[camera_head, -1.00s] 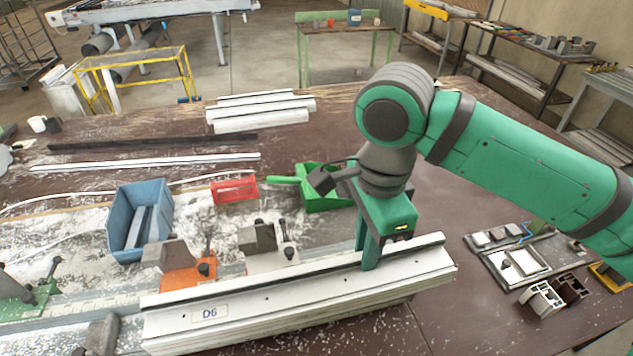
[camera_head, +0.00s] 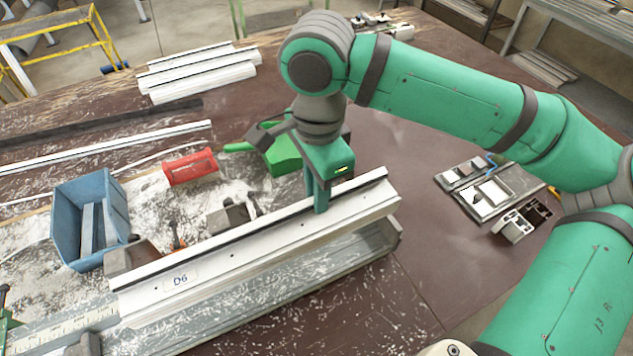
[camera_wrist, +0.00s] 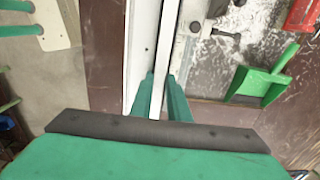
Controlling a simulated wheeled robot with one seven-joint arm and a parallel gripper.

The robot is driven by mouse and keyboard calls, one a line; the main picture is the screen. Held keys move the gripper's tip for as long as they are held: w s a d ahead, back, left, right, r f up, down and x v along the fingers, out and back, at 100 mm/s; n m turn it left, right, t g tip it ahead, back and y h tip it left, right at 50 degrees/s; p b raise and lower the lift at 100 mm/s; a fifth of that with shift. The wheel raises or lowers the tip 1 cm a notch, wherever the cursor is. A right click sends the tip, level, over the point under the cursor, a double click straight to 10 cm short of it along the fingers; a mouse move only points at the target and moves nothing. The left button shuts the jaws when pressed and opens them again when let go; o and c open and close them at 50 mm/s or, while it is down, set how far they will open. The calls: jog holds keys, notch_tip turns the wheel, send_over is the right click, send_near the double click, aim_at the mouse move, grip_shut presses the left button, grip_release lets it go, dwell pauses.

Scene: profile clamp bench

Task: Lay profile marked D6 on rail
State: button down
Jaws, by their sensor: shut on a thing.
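The long white profile marked D6 (camera_head: 245,257) has a dark strip along its top edge and a label near its left end. My gripper (camera_head: 320,205) is shut on it right of its middle, fingers on either side of the upright edge. The wrist view also shows my gripper (camera_wrist: 164,85) pinching the profile (camera_wrist: 141,45). The grey metal rail (camera_head: 335,262) runs below and in front of the profile, roughly parallel to it. Its scale strip (camera_head: 58,320) shows at the left. I cannot tell whether the profile touches the rail, and its underside is hidden.
Clamps, one grey (camera_head: 232,216), stand behind the profile, partly hidden by it. A blue bin (camera_head: 75,243), a red box (camera_head: 190,167) and a green dustpan (camera_head: 284,157) lie farther back. White profiles (camera_head: 200,73) lie at the back. Small trays (camera_head: 489,196) lie right.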

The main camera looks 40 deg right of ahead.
jog(key=shift+f, duration=8.05)
jog(key=c, duration=1.6)
grip_release()
notch_tip(320, 180, up, 11)
jog(key=shift+f, duration=0.1)
